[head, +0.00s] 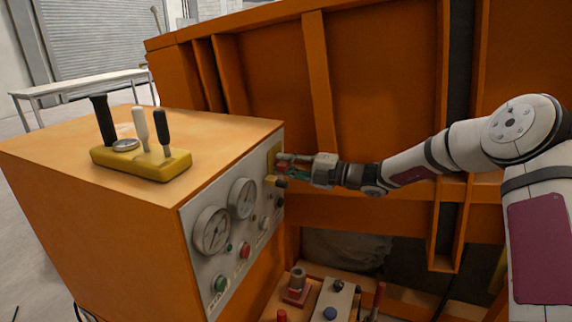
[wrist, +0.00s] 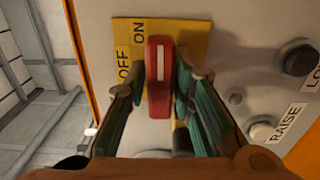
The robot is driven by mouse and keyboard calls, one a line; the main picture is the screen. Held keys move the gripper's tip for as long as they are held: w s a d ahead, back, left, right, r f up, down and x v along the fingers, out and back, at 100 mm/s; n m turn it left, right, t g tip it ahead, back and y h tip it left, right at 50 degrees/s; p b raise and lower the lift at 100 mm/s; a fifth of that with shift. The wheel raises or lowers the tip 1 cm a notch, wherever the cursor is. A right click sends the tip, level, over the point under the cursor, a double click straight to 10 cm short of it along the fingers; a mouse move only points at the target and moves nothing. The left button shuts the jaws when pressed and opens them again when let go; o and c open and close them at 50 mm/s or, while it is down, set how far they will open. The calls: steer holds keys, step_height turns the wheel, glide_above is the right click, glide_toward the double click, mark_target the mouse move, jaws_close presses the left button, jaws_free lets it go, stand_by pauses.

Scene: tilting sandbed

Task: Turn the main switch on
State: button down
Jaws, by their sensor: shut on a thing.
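The main switch is a red handle (wrist: 159,85) with a white line on a yellow plate (wrist: 188,32) marked OFF and ON. In the wrist view the handle stands upright, its white line toward the top beside the ON lettering; OFF reads at its left. My gripper (wrist: 158,92) has its green-padded fingers on both sides of the handle, shut on it. In the head view my gripper (head: 286,168) reaches from the right to the panel's far upper corner. The red handle there is mostly hidden by the fingers.
The orange cabinet (head: 80,180) carries a yellow lever block (head: 140,164) on top. Its grey panel holds two gauges (head: 212,231) and several buttons. A black knob (wrist: 297,60) and a button near RAISE (wrist: 262,130) lie right of the switch. An orange ribbed wall (head: 375,90) stands behind my arm.

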steer(key=shift+m, duration=0.3)
steer(key=shift+d+f, duration=0.1)
steer(key=c, duration=1.5)
jaws_free()
steer(key=v, duration=1.2)
